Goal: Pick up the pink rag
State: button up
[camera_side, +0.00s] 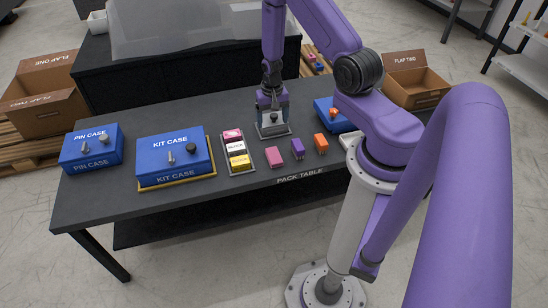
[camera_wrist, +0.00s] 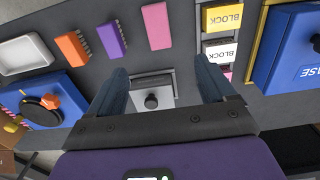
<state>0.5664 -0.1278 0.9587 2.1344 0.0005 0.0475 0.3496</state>
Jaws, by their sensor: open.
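A pink flat rectangular piece (camera_side: 274,157), which I take for the rag, lies on the dark table near its front edge. It also shows at the top of the wrist view (camera_wrist: 157,25), beyond my fingertips and clear of them. My gripper (camera_side: 271,108) points down over the table, behind the pink piece in the side view. In the wrist view my gripper (camera_wrist: 162,75) has its two fingers wide apart with nothing held. A grey plate with a round knob (camera_wrist: 152,100) sits below and between the fingers; the side view also shows it (camera_side: 273,130).
A purple piece (camera_side: 298,149) and an orange piece (camera_side: 320,144) lie right of the pink one. A grey tray (camera_side: 252,168) of labelled blocks stands left. Blue cases (camera_side: 174,158) stand farther left; another blue box (camera_wrist: 38,105) and a white dish (camera_wrist: 24,54) lie opposite.

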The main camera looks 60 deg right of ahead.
send_over(274, 154)
jog(key=f, duration=1.1)
jog(key=shift+w+a+f, duration=0.15)
jog(key=shift+w+f, duration=0.05)
jog(key=shift+s+f, duration=0.15)
jog(key=shift+f, duration=2.5)
jog(key=c, duration=1.1)
